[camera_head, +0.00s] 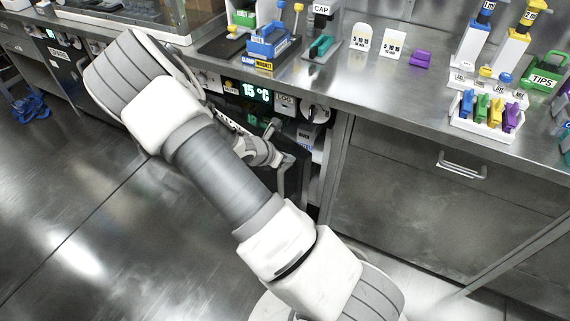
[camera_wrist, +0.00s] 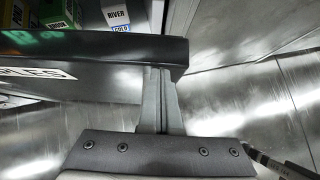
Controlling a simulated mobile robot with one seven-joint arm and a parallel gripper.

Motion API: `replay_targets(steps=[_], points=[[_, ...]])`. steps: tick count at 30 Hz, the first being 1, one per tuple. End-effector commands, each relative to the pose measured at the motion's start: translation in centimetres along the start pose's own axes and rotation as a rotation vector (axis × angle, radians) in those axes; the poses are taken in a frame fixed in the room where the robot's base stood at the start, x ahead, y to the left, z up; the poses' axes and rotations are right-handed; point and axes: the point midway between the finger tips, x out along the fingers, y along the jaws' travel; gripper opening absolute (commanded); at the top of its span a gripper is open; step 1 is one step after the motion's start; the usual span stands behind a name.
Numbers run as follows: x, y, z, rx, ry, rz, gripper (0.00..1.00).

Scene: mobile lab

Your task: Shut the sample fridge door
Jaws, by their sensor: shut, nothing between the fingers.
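The sample fridge under the bench has a green 15 °C display (camera_head: 257,93). Its dark door stands open, with containers showing behind it. In the wrist view the door (camera_wrist: 110,50) crosses the upper left, with a partly visible label (camera_wrist: 35,73) on its face. My gripper (camera_wrist: 161,72) is shut and empty, its fingertips at the door's outer face near its right end. I cannot tell whether they touch it. In the head view my arm hides much of the door, and my gripper (camera_head: 284,162) shows small beside the fridge opening.
A box marked RIVER (camera_wrist: 118,14) stands inside the fridge. A steel cabinet with a handle (camera_head: 461,166) is right of it. The bench above holds a blue rack (camera_head: 270,45), pipettes and colored tubes. Floor at the left is clear except for a blue coil (camera_head: 31,107).

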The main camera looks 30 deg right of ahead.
Motion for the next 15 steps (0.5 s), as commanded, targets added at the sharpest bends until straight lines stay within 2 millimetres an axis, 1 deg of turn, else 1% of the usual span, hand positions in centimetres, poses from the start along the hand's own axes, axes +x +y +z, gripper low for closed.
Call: replay_targets(steps=[1, 3, 6, 9, 12, 15], points=[[1.4, 0.0, 1.1, 0.008, -0.004, -0.003, 0.0], [2.8, 0.1, 2.5, 0.007, -0.004, -0.002, 0.0], [4.4, 0.1, 4.4, 0.005, -0.005, -0.003, 0.0], [5.7, 0.3, 6.0, 0.004, -0.003, -0.002, 0.0], [6.7, 0.5, 6.9, 0.002, -0.004, -0.002, 0.0], [7.2, 0.5, 7.4, 0.0, -0.003, -0.001, 0.0]])
